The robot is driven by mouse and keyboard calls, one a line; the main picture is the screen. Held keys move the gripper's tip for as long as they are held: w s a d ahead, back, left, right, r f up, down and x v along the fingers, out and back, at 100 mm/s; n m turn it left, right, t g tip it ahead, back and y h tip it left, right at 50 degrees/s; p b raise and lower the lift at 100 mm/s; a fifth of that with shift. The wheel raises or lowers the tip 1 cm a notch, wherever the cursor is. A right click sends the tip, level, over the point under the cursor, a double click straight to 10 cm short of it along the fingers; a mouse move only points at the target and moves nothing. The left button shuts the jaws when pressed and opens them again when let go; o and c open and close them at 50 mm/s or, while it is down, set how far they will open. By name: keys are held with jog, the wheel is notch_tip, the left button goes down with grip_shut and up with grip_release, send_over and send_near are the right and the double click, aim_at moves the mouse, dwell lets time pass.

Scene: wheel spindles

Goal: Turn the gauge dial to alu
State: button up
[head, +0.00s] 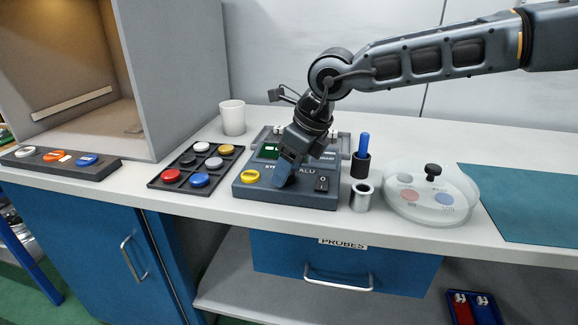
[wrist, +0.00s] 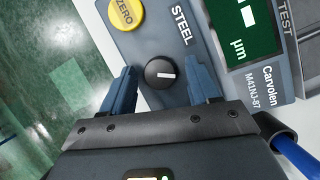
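The gauge (head: 318,200) is a dark grey box on the bench, with a green display, a yellow button and the labels STEEL and ALU. Its round black dial (wrist: 157,82) shows in the wrist view between my fingers; its white mark points right, towards the display side. STEEL (wrist: 182,26) reads above right of the dial; ALU (head: 307,171) shows in the head view. My gripper (head: 284,178) points down over the gauge. In the wrist view, my gripper (wrist: 160,74) is open, one finger each side of the dial, with visible gaps. The head view hides the dial.
A yellow ZERO button (wrist: 126,13) is close to the dial. A black tray of coloured discs (head: 197,167) lies left of the gauge. A metal cup (head: 362,198), a blue-handled probe (head: 364,143) and a clear round dish (head: 432,205) stand to its right.

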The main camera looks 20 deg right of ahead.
jog(key=v, duration=0.7)
jog(key=shift+r, duration=0.35)
jog(key=shift+s, duration=0.1)
